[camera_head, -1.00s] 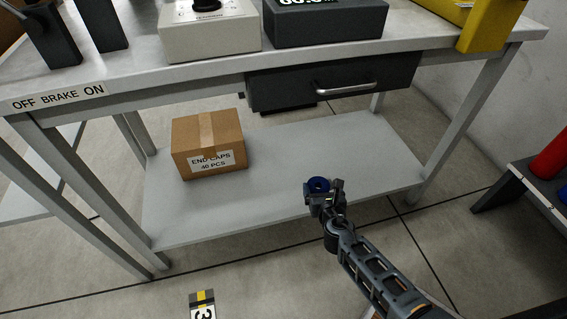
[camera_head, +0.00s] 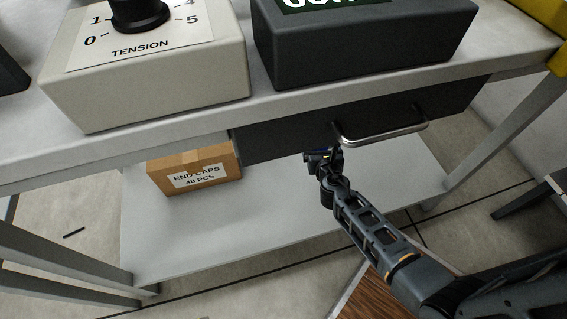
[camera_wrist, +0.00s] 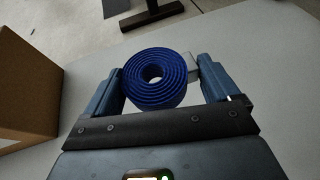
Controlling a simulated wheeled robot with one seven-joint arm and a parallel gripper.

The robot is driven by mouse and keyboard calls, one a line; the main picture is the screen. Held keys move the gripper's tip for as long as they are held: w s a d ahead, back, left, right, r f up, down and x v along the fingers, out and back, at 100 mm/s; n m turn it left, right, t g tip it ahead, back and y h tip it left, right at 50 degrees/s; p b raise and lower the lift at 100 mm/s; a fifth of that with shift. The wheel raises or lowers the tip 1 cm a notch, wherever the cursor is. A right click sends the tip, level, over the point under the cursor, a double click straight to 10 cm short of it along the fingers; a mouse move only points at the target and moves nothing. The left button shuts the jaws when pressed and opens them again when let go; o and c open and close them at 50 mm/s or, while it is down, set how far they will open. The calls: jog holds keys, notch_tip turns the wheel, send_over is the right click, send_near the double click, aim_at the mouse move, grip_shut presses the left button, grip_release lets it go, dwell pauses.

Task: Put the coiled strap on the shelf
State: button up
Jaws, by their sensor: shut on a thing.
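The coiled strap (camera_wrist: 157,82) is a blue flat spiral roll with a hole in its middle. In the wrist view it sits between the two fingers of my gripper (camera_wrist: 160,84), which is shut on it. In the head view my gripper (camera_head: 322,158) is under the bench drawer, over the lower shelf (camera_head: 240,222), and only a sliver of blue shows there. The shelf is a pale grey board, also behind the strap in the wrist view (camera_wrist: 255,65). I cannot tell whether the strap touches the shelf.
A cardboard box (camera_head: 195,170) labelled END CAPS stands on the shelf's left part; it is at the left in the wrist view (camera_wrist: 28,90). The dark drawer (camera_head: 290,138) with its metal handle (camera_head: 385,136) hangs close above my gripper. The shelf between box and gripper is clear.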

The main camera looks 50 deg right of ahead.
jog(key=b, duration=0.6)
send_over(285, 176)
notch_tip(285, 176, down, 7)
jog(key=shift+w+d+r, duration=0.1)
jog(key=shift+w+r, duration=0.05)
notch_tip(285, 176, down, 4)
jog(key=b, duration=0.2)
jog(key=shift+b, duration=0.35)
jog(key=o, duration=0.9)
